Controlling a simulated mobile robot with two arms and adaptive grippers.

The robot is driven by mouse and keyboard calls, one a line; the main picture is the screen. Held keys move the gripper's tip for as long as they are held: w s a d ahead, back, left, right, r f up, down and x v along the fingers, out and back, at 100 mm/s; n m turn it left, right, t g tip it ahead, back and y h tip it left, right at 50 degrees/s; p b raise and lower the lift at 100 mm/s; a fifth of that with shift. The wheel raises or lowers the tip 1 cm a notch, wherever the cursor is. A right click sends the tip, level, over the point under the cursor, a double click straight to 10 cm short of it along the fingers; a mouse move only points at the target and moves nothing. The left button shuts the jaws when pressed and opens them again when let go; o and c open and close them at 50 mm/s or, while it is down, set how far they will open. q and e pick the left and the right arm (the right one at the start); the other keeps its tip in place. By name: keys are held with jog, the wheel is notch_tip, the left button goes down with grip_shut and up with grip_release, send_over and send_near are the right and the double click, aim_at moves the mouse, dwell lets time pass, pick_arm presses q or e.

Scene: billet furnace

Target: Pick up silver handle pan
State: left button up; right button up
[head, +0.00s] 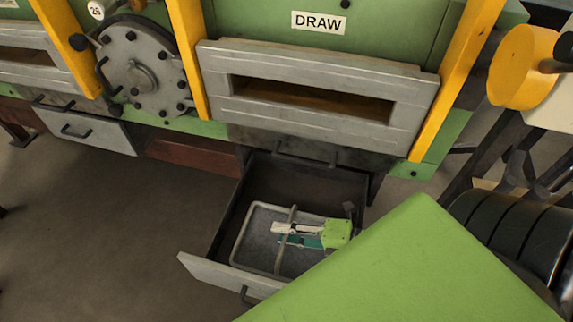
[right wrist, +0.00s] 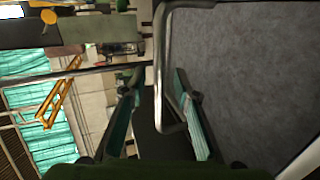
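The pan (head: 240,233) is a shallow grey tray with a silver rim, lying in the open drawer. Its silver handle (head: 289,218) stands up as a bar across it. My right gripper (head: 282,234) is low over the pan, at the handle. In the right wrist view, the handle (right wrist: 160,72) is a bent silver bar at the open fingers (right wrist: 153,90), close to the right finger and with a gap to the left one. The pan's grey surface (right wrist: 255,70) fills the right side. My arm hides the pan's lower right part. My left gripper is not in view.
The open drawer (head: 213,267) juts out below the green furnace with its DRAW sign (head: 318,22). Its walls stand close around the pan. A closed drawer (head: 85,130) is at left. A yellow round part (head: 522,66) is at right. The floor at left is clear.

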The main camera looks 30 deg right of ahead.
jog(key=shift+c, duration=0.3)
grip_shut()
jog(key=shift+r, duration=0.15)
